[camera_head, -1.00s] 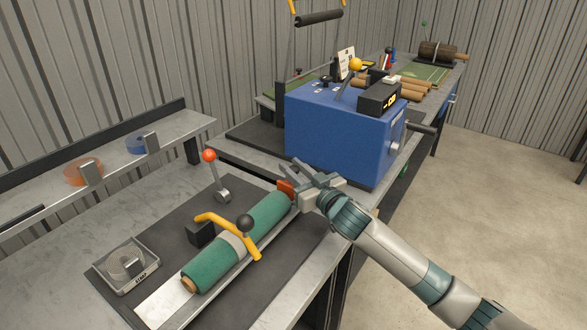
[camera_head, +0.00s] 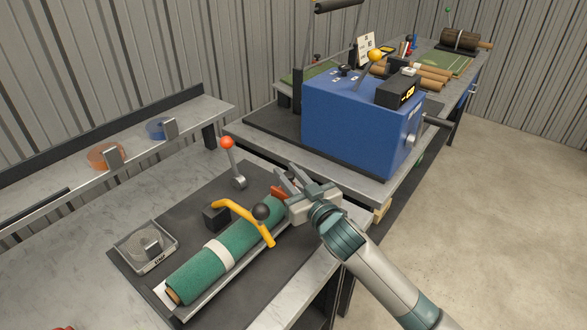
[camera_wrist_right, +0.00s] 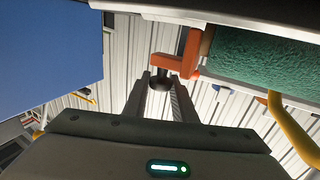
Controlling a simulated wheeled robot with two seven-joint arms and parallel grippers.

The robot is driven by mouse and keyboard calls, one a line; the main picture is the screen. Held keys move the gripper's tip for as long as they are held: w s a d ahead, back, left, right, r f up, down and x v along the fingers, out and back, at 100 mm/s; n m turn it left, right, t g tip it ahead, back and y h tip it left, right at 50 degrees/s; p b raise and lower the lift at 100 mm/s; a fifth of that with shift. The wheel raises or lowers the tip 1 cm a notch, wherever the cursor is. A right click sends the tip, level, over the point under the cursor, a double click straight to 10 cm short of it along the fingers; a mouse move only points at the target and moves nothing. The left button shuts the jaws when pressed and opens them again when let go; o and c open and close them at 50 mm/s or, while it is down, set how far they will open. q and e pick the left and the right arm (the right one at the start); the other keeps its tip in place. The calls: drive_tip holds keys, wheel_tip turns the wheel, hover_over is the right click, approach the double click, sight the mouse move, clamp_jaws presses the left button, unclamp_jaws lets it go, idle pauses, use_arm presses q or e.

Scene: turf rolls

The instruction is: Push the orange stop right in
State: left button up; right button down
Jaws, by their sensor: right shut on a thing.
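The orange stop (camera_head: 279,192) stands against the far end of the green turf roll (camera_head: 195,273), which lies in a metal trough and has a white band round it. My right gripper (camera_head: 287,178) is at the stop. In the right wrist view, the orange stop (camera_wrist_right: 188,55) touches the roll's end (camera_wrist_right: 265,50), and its dark knob (camera_wrist_right: 160,82) sits between my fingers, which are shut on it. The roll's near end lies close to the trough's near end. My left gripper is not in view.
A yellow clamp arm (camera_head: 232,209) with a black knob crosses over the roll. A red-knobbed lever (camera_head: 229,155) and a strap tray (camera_head: 146,247) stand on the dark mat. A blue machine (camera_head: 360,120) stands beyond my gripper. Open floor lies right.

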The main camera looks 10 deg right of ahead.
drive_tip(key=shift+s+a, duration=0.1)
drive_tip(key=shift+a, duration=0.1)
drive_tip(key=c, duration=1.5)
unclamp_jaws()
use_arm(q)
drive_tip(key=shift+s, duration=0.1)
use_arm(e)
drive_tip(key=shift+o, duration=0.2)
drive_tip(key=shift+s+a, duration=0.1)
drive_tip(key=shift+s+d, duration=0.1)
drive_tip(key=shift+d, duration=0.1)
drive_tip(key=shift+s, duration=0.3)
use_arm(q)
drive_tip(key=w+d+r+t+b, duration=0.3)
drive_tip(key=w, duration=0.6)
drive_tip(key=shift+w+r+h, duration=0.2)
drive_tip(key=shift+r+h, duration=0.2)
use_arm(e)
drive_tip(key=v, duration=1.6)
drive_tip(key=shift+s, duration=0.2)
